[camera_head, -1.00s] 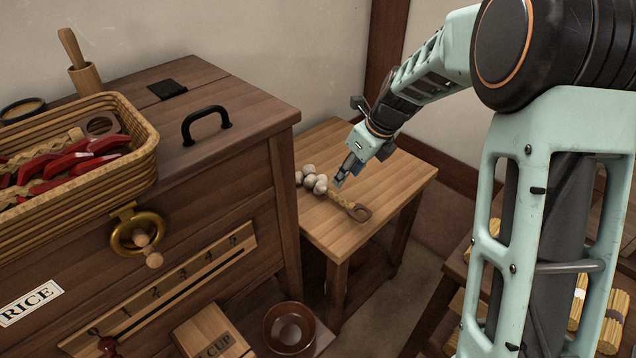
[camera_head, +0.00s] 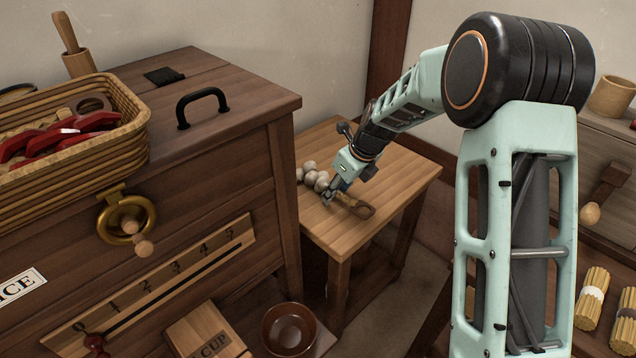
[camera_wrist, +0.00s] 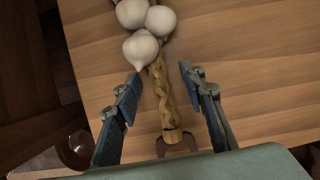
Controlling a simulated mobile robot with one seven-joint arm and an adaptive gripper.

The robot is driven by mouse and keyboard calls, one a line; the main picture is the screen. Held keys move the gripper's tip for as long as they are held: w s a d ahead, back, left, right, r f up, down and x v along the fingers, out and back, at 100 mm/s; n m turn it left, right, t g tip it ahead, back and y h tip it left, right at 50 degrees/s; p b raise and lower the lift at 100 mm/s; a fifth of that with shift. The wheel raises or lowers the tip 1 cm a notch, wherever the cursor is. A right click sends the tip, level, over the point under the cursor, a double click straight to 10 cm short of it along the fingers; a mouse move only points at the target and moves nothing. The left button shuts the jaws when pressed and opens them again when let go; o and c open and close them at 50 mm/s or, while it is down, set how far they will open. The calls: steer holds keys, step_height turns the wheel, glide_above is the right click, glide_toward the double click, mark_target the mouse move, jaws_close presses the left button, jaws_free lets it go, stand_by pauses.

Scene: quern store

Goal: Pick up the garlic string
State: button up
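The garlic string lies on a small wooden side table (camera_head: 383,210). Its white bulbs (camera_head: 312,176) point toward the back left, and its braided tail ends in a brown loop (camera_head: 362,209) toward the front right. My gripper (camera_head: 328,199) is down at the string, beside the bulbs. In the wrist view my gripper (camera_wrist: 158,92) is open, with one blue-padded finger on each side of the braid (camera_wrist: 166,100). The bulbs (camera_wrist: 143,43) sit just beyond the fingertips.
A large wooden chest (camera_head: 200,150) with a black handle (camera_head: 202,107) stands close left of the table. A wicker basket (camera_head: 75,165) of red items sits on it. A brown bowl (camera_head: 288,330) is below. Yellow bundles (camera_head: 591,299) lie at right.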

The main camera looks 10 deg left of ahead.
jaws_close()
steer(key=shift+r, duration=0.1)
steer(key=shift+r, duration=0.1)
steer(key=shift+r, duration=0.25)
steer(key=r, duration=0.1)
steer(key=r+p, duration=0.1)
steer(key=r, duration=0.1)
steer(key=shift+s+r+p, duration=0.25)
steer(key=shift+s+p, duration=0.05)
steer(key=shift+p, duration=0.1)
steer(key=s+r+p, duration=0.2)
steer(key=s+r, duration=0.2)
steer(key=s, duration=0.2)
steer(key=s+d+r+p, duration=0.1)
steer(key=s+r+p, duration=0.1)
steer(key=s+r, duration=0.2)
steer(key=s, duration=0.3)
steer(key=shift+s+r, duration=0.2)
steer(key=shift+r, duration=0.2)
